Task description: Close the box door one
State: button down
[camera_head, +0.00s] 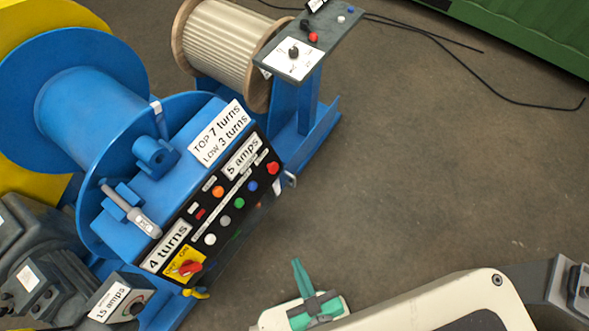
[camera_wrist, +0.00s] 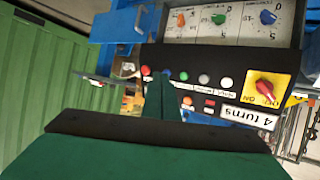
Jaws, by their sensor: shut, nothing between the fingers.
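A blue machine carries a black control box (camera_head: 222,198) with coloured buttons, a red rotary switch on yellow and labels such as "5 amps" and "4 turns". The box front (camera_wrist: 213,72) also shows in the wrist view, with a grey panel (camera_wrist: 222,20) of three dials beyond the button row. Which part is the door, and how far it stands open, I cannot tell. My green gripper (camera_head: 298,266) is shut and empty, right of the box's lower end and apart from it in the head view. Its fingers (camera_wrist: 163,97) overlap the button row in the wrist view.
A blue cable drum (camera_head: 95,105) and a wooden-flanged spool (camera_head: 215,50) stand behind the box. A pedestal panel (camera_head: 312,45) stands at the top. A grey motor (camera_head: 40,260) is at left. Grey floor (camera_head: 430,170) is clear on the right, with black cables farther back.

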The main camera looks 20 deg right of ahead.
jog(key=d+f+n+g, duration=0.1)
jog(key=d+f+g, duration=0.1)
jog(key=d+f, duration=0.6)
jog(key=d+f+n+g, duration=0.25)
jog(key=d+f, duration=0.35)
jog(key=d, duration=0.4)
jog(key=w+d+f+g+h, duration=0.1)
jog(key=w+d+g, duration=0.1)
jog(key=w+d, duration=0.65)
jog(key=w+d+f+g, duration=0.2)
jog(key=w+d, duration=0.5)
jog(key=d, duration=0.2)
jog(key=w+a+r+n+g+y, duration=0.1)
jog(key=w+a+r+y, duration=0.2)
jog(key=w+a, duration=0.55)
jog(key=w+a+r+g+y, duration=0.2)
jog(key=w+a+r+y, duration=0.25)
jog(key=w, duration=0.75)
jog(key=s+a+r+x, duration=0.1)
jog(key=a+x, duration=0.1)
jog(key=x, duration=1.1)
jog(key=shift+a, duration=0.2)
